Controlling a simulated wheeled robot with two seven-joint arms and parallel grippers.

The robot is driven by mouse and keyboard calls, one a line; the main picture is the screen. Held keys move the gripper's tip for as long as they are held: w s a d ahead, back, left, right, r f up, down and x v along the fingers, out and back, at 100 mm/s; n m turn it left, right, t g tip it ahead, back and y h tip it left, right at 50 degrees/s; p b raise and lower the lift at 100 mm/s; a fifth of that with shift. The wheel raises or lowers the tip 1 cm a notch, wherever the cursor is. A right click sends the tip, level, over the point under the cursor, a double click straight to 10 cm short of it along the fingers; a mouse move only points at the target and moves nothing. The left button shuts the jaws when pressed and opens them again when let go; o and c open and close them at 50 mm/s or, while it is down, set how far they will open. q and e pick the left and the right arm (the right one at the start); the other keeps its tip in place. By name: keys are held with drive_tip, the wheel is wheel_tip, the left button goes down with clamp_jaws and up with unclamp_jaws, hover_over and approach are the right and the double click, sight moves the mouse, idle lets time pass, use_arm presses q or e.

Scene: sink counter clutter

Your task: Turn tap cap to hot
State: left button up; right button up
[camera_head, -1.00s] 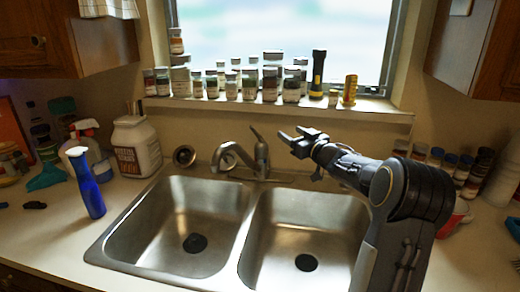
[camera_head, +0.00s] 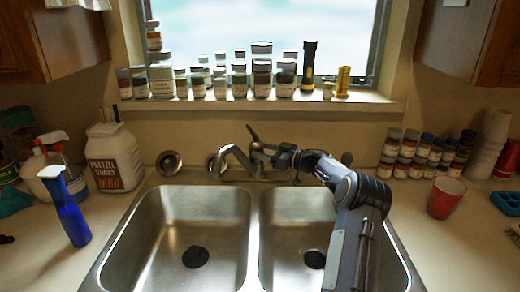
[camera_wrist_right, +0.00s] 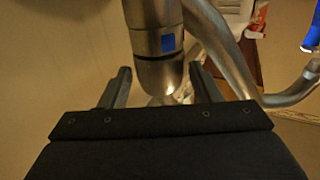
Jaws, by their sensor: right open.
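The tap (camera_head: 238,158) stands behind the double sink, with its spout over the left basin side and its handle (camera_head: 252,132) tilted up to the left. My right gripper (camera_head: 268,152) is at the tap's body, just right of and below the handle. In the right wrist view the open fingers (camera_wrist_right: 163,85) lie on either side of the metal tap body (camera_wrist_right: 155,40), which has a blue mark (camera_wrist_right: 168,43). Whether the fingers touch it I cannot tell. My left gripper is not in view.
The sink (camera_head: 255,225) has two empty basins. Jars line the window sill (camera_head: 270,103). A red cup (camera_head: 446,198) and spice jars (camera_head: 408,155) stand right.

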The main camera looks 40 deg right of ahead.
drive_tip(key=shift+x, duration=0.8)
drive_tip(key=c, duration=0.7)
drive_tip(key=m+t+h+b, duration=0.1)
drive_tip(key=m+h+b, duration=0.1)
drive_tip(key=h, duration=0.1)
drive_tip(key=shift+a, duration=0.15)
drive_tip(key=shift+s+m+h, duration=0.1)
drive_tip(key=shift+m+h, duration=0.4)
drive_tip(key=shift+h, duration=0.3)
drive_tip(key=o, duration=0.7)
